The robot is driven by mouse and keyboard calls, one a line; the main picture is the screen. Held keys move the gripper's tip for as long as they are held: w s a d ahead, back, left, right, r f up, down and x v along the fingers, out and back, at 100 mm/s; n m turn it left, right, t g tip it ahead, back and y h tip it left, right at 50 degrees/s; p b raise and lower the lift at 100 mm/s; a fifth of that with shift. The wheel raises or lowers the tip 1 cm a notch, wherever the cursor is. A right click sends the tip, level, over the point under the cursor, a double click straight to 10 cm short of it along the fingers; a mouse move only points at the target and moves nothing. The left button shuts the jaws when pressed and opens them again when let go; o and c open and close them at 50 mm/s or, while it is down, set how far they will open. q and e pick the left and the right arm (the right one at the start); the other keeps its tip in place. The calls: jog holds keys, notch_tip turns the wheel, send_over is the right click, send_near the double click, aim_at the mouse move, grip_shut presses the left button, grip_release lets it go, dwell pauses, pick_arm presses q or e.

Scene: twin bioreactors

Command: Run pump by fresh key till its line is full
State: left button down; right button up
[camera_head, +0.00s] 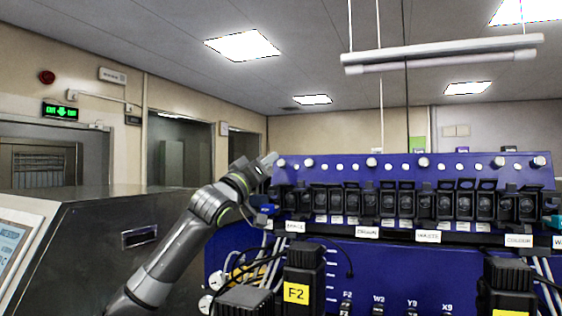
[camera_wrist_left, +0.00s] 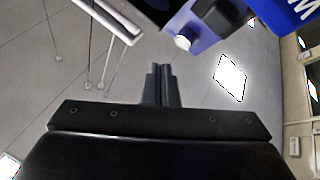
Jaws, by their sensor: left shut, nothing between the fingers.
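A blue pump rack (camera_head: 430,166) fills the right half of the head view, with a row of black pump heads (camera_head: 407,203) and a row of white round knobs or keys (camera_head: 371,162) above them. I cannot tell which one is the fresh key, nor how full any line is. My left gripper (camera_head: 266,165) is at the rack's upper left end, close to the leftmost pumps; whether it touches is unclear. In the left wrist view its fingers (camera_wrist_left: 160,84) are shut together and empty, with a blue panel and a white knob (camera_wrist_left: 182,41) beyond them. My right gripper is out of view.
White label plates (camera_head: 428,236) hang below the pumps; most are hard to read. Tubes and cables (camera_head: 256,262) run down at the left. A dark cabinet (camera_head: 100,240) with a screen (camera_head: 14,245) stands at left.

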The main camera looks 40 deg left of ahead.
aim_at(282, 163)
pick_arm(q)
jog(key=shift+w+a+f, duration=0.2)
jog(key=shift+w+a, duration=0.05)
jog(key=shift+w, duration=0.35)
jog(key=shift+w+p, duration=0.1)
jog(key=shift+p, duration=0.35)
jog(key=shift+w+a+f+p, duration=0.15)
jog(key=shift+w+a+p, duration=0.1)
jog(key=shift+w+p, duration=0.45)
